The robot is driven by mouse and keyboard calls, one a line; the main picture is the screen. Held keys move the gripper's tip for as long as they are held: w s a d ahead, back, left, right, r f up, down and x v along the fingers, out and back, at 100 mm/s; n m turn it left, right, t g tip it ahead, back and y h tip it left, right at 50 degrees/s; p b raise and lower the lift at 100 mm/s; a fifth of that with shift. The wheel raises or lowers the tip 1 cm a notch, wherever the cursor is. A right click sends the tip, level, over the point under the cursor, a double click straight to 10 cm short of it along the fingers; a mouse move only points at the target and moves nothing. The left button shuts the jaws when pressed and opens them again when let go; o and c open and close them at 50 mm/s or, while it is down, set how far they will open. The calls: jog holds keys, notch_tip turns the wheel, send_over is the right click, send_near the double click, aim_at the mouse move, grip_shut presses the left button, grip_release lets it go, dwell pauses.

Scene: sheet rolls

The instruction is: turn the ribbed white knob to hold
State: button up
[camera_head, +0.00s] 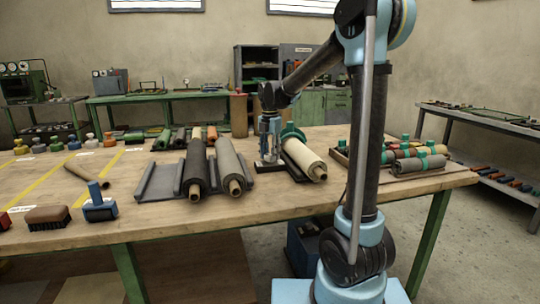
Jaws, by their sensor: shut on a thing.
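My gripper (268,150) points down over a dark flat base (268,167) on the wooden table, just left of a cream sheet roll (303,159). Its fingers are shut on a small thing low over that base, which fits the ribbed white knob. The fingers cover most of the knob, so its ribs, any markings and its setting cannot be made out. The cream roll lies at a slant in a dark cradle, with a green piece (292,132) at its far end.
Two grey rolls (197,168) (231,165) lie in a rack left of my gripper. A tray of colored rolls (417,168) is at the right. A blue-handled tool (98,205) and a brush (47,216) lie front left. The front middle of the table (190,222) is clear.

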jog(key=m, duration=1.2)
jog(key=shift+m, duration=0.3)
jog(key=m, duration=0.4)
jog(key=shift+m, duration=0.3)
jog(key=m, duration=0.4)
jog(key=shift+w+m, duration=0.1)
jog(key=shift+m, duration=0.2)
jog(key=m, duration=0.8)
jog(key=shift+m, duration=2.2)
